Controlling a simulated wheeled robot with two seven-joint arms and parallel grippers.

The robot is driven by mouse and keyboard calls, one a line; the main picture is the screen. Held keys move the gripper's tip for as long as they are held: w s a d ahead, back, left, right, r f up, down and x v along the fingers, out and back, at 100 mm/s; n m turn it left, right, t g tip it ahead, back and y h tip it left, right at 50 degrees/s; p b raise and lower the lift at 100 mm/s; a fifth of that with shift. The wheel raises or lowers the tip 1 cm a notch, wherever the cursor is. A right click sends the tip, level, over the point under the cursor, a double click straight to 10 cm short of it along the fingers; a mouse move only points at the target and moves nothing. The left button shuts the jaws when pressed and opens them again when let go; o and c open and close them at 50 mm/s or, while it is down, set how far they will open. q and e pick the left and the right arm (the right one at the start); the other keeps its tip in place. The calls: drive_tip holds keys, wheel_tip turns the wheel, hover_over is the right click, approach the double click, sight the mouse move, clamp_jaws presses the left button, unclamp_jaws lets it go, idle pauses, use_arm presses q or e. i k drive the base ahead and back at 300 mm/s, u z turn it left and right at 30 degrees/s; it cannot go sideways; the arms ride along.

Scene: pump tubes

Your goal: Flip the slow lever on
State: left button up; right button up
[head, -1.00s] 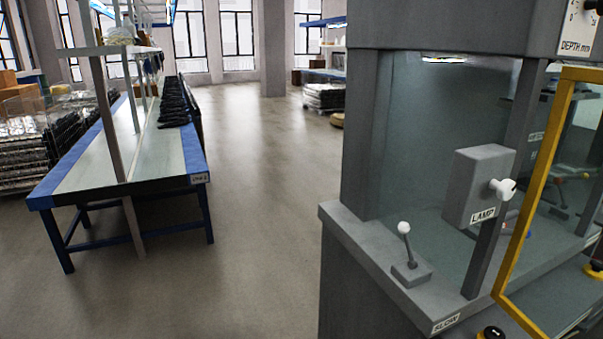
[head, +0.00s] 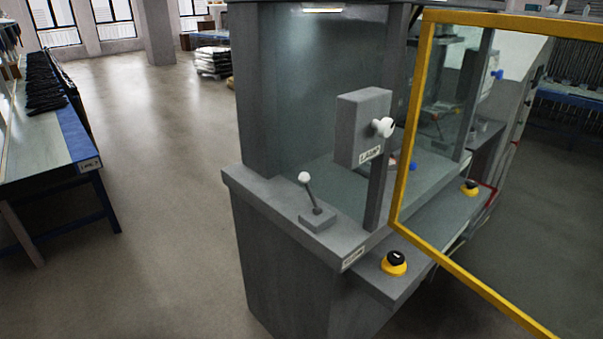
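The slow lever (head: 311,194) stands on a small grey base on the left ledge of the grey machine (head: 285,280). It has a thin dark stick with a white ball knob (head: 304,177) and tilts a little to the left. A label plate (head: 353,257) sits on the ledge's front edge below it, too small to read now; it read SLOW a second ago. Neither of my grippers is in the head view.
A grey LAMP box (head: 362,127) with a white knob is on the post right of the lever. A yellow-framed clear door (head: 408,150) stands open at the right. A black-and-yellow button (head: 394,263) is on the front shelf. A workbench (head: 85,160) is at left; floor between is clear.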

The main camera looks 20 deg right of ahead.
sight(304, 178)
drive_tip(key=z, duration=0.75)
drive_tip(key=i, duration=0.85)
drive_tip(key=z, duration=0.25)
